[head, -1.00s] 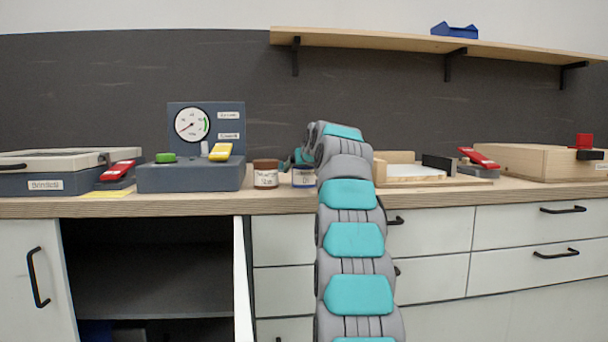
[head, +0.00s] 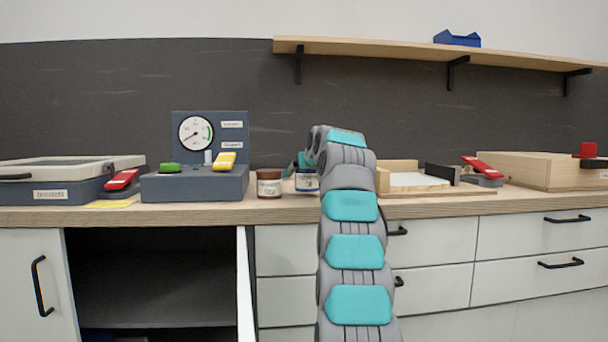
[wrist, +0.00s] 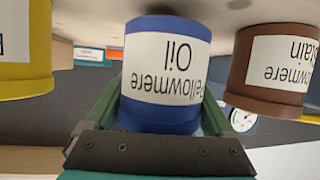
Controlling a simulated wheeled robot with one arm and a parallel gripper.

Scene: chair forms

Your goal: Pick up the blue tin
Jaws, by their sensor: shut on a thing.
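The blue tin (wrist: 160,122) has a white label reading "…allowmere Oil", upside down in the wrist view. My gripper (wrist: 162,92) is shut on it, with one green finger on each side. In the head view the blue tin (head: 306,181) shows just left of my arm, which hides its right side. Its lower edge sits slightly higher than that of the brown jar beside it, so it looks a little off the worktop. Most of my gripper is hidden behind my arm in the head view.
The brown jar (head: 269,184) stands close left of the tin. A yellow tin (wrist: 28,85) is on its other side. A gauge box (head: 195,184) stands further left, a wooden tray (head: 440,191) to the right. A shelf (head: 400,50) hangs above.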

